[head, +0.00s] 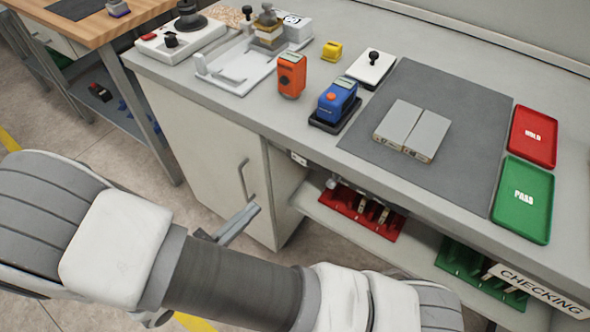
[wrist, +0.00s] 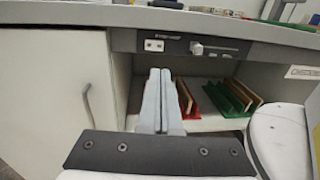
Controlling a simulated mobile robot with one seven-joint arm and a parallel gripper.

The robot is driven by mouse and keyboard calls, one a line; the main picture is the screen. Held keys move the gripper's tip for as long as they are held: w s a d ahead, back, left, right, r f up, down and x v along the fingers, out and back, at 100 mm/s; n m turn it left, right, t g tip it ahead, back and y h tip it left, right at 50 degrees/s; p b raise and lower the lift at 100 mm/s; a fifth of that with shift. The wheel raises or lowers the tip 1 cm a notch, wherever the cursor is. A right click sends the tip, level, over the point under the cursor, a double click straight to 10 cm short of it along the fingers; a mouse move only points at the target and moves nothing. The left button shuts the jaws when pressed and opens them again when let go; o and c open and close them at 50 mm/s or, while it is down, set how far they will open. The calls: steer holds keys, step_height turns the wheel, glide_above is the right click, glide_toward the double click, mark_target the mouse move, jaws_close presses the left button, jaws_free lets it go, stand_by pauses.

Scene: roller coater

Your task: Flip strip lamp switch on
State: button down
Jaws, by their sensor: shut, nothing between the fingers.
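A dark panel under the bench's front edge shows in the wrist view. It carries a small white plate (wrist: 154,45) with two dark marks and, to its right, a light lever or slider (wrist: 198,49) on a horizontal slot. I cannot tell which is the strip lamp switch, or whether it is on or off. The white plate also shows in the head view (head: 299,159). My gripper (wrist: 160,72) is shut and empty, its fingers pointing at the space below the panel, apart from it in the picture. In the head view, my gripper (head: 254,209) is in front of the cabinet door.
The cabinet door (head: 205,150) with a bar handle is left of the open shelf. Red (head: 362,212) and green (head: 455,265) racks stand on the shelf. The bench top (head: 270,115) overhangs, bearing instruments, a grey mat (head: 465,125) and red and green trays.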

mark_target(304, 163)
steer(key=shift+w+d, duration=0.1)
steer(key=b+x, duration=0.2)
steer(key=x, duration=1)
steer(key=shift+w+d, duration=0.65)
steer(key=shift+w+d+r+p, duration=0.1)
steer(key=shift+d+p, duration=0.15)
steer(key=shift+p, duration=0.05)
